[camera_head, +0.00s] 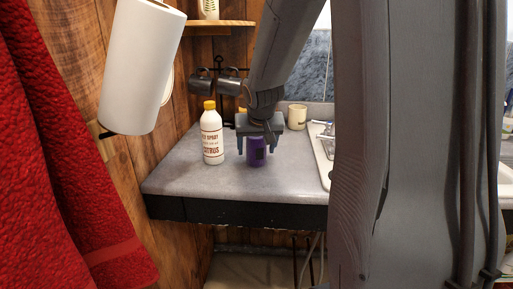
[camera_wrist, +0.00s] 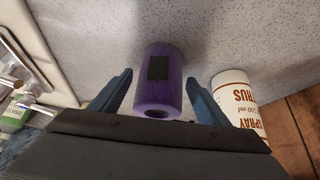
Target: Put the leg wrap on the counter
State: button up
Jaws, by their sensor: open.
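The leg wrap (camera_head: 257,156) is a purple roll with a dark patch on its side. It stands upright on the grey counter (camera_head: 205,182), between the spray bottle and the sink. My gripper (camera_head: 257,146) points down over it, with a finger on either side of its upper part. In the wrist view the purple leg wrap (camera_wrist: 160,85) lies between the two blue-grey fingers (camera_wrist: 158,98). Gaps show on both sides, so the gripper is open and not holding it.
A white spray bottle (camera_head: 211,135) with a yellow cap stands close to the left of my gripper. A sink (camera_head: 324,155) lies to the right, and a cream mug (camera_head: 297,117) stands behind. A paper roll (camera_head: 143,66) and red towel (camera_head: 60,150) hang at left. The front counter is clear.

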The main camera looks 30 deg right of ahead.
jog(key=shift+s+r, duration=0.1)
jog(key=shift+r, duration=0.35)
jog(key=v, duration=1.1)
jog(key=shift+a, duration=0.15)
jog(key=shift+s+r, duration=0.1)
jog(key=shift+s, duration=0.15)
